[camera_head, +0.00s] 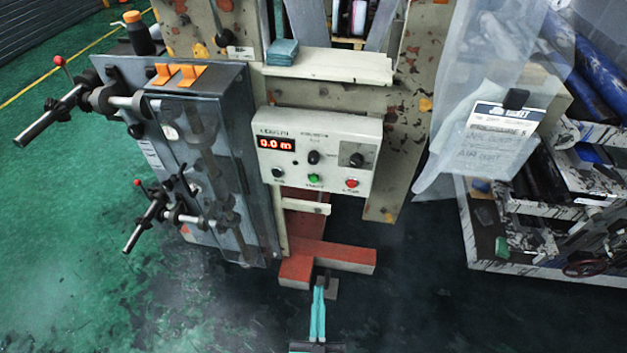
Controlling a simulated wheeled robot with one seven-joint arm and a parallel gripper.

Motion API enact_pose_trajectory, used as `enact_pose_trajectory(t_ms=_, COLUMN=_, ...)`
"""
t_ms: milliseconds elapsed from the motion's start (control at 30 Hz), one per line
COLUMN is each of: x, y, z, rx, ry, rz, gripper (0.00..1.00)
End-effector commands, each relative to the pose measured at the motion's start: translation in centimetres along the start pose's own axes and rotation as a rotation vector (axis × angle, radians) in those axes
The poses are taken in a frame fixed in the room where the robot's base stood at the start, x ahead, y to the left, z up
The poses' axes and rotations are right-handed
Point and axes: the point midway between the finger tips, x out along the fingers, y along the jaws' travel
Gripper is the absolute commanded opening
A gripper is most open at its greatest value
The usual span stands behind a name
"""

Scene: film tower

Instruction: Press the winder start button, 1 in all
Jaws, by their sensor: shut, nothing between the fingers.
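The winder control panel (330,130) is a cream box with a red display (277,143) reading 0.0 m. On its lower row are a black button (278,173), a green button (313,178) and a red button (352,182). Small labels under them are too blurred to read; the green one looks like the start button. My gripper (325,285), with teal fingers and dark tips, is shut and empty at the bottom centre. In the picture it is well below the panel, apart from the buttons. Nothing hides the buttons.
Black knobs (313,157) sit above the buttons. A grey cabinet (200,150) with protruding handles stands left. A clear plastic sheet with a tag (492,130) hangs right of the panel, before a shelf of rolls (540,245). A red-orange beam (335,255) lies below the panel.

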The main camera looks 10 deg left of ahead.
Motion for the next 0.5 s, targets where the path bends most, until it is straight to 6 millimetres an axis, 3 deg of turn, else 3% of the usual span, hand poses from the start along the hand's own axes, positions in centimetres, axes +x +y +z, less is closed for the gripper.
enact_pose_trajectory(t_ms=500, x=13.0, y=-2.1, z=1.2, rx=0.049, ry=0.229, rz=-0.214, gripper=0.0)
